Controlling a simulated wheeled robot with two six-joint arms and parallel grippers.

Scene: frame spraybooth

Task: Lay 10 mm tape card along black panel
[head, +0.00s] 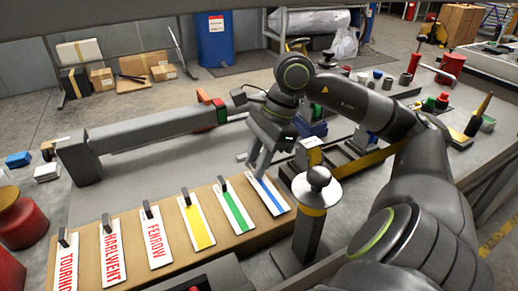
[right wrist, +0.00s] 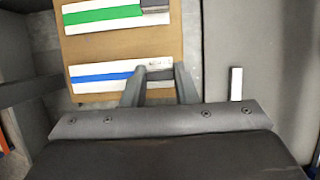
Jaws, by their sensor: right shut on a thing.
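The white card with a blue stripe (head: 268,195) lies at the right end of a row of cards on a tan board (head: 222,247). My right gripper (head: 259,170) reaches down to the card's far end, where the clip is. In the right wrist view my right gripper's fingers (right wrist: 155,72) stand either side of the grey clip end of the blue-striped card (right wrist: 100,74), shut on it. The card still lies flat over the board. No width marking is readable on it. I cannot tell which surface is the black panel. My left gripper is out of view.
Beside it lie a green-striped card (head: 237,207), a yellow-striped card (head: 198,222) and lettered cards. A long grey beam (head: 155,132) spans the table behind. A round-topped post (head: 316,190) stands close right of the board. Cups and tools crowd the right.

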